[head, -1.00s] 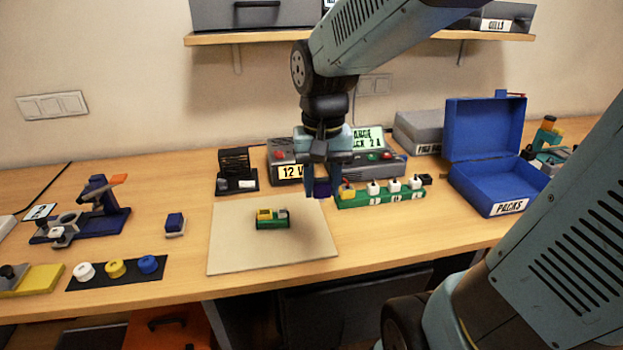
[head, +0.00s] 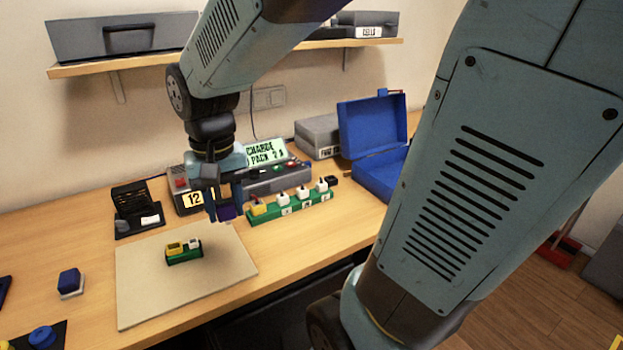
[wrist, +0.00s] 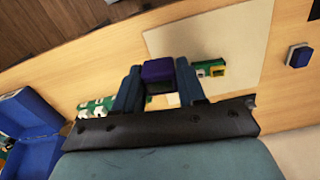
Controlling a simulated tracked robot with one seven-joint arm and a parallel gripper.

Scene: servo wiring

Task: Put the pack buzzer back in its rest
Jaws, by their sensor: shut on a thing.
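My gripper (head: 226,208) points down and is shut on a dark blue-purple block (head: 227,212), which I take to be the pack buzzer. In the wrist view the block (wrist: 158,71) sits between the two fingers of my gripper (wrist: 160,84). It is by the back right corner of the pale mat, close to the left end of the green strip. I cannot tell for sure which item is its rest. A black stand (head: 130,198) with a slotted upright and a white label stands left of the grey charger box (head: 272,180).
The green strip (head: 293,208) carries a yellow and several white plugs. A small green board (head: 184,254) lies on the pale mat (head: 150,290). A blue block (head: 70,281) on a white base is at left. An open blue case (head: 378,165) is at right, a shelf (head: 230,60) above.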

